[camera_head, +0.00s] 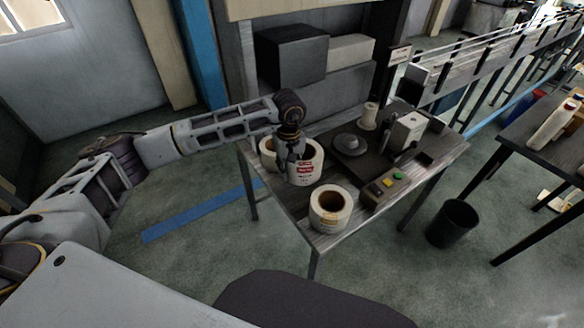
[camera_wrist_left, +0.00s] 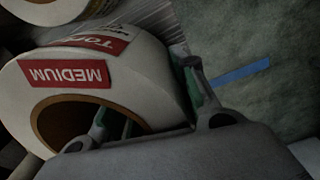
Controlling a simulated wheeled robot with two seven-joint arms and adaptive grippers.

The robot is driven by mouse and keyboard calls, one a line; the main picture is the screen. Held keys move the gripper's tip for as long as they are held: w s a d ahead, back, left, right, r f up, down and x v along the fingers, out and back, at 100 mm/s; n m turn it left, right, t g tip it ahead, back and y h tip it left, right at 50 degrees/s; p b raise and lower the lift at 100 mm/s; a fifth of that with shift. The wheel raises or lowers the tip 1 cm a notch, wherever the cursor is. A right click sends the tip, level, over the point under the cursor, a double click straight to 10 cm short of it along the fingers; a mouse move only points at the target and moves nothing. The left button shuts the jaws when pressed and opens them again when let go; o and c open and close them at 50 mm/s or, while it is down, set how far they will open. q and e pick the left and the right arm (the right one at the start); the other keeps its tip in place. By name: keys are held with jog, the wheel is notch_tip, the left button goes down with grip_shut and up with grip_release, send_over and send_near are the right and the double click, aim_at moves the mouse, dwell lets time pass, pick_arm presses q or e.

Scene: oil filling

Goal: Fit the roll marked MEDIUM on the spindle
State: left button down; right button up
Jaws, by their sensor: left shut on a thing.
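The roll marked MEDIUM (camera_wrist_left: 150,75) is white with red labels and fills much of the left wrist view. It also shows in the head view (camera_head: 306,174) at the left side of the table. My left gripper (camera_head: 292,158) comes down on it from above and is shut on its wall. In the left wrist view, one finger is inside the core and the other is against the outer side. I cannot tell whether the roll touches the table. A dark round disc with a raised hub (camera_head: 348,141), which looks like the spindle, is to its right. My right gripper is not in view.
Another white roll (camera_head: 267,146) is just behind the held one. A roll with a yellow label (camera_head: 331,209) stands at the front corner of the table (camera_head: 318,239). A control box with buttons (camera_head: 384,187) and a white device (camera_head: 407,130) are farther right. A black bin (camera_head: 453,222) is on the floor.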

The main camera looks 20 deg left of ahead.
pick_arm(q)
jog(key=shift+s+a+m, duration=0.1)
jog(key=shift+a+m, duration=0.2)
jog(key=shift+m, duration=0.4)
notch_tip(320, 180, up, 14)
jog(key=s+a+m+p, duration=0.1)
jog(key=a+m+p, duration=0.1)
jog(key=m+p, duration=0.5)
jog(key=shift+f+p, duration=0.25)
jog(key=shift+p, duration=3.1)
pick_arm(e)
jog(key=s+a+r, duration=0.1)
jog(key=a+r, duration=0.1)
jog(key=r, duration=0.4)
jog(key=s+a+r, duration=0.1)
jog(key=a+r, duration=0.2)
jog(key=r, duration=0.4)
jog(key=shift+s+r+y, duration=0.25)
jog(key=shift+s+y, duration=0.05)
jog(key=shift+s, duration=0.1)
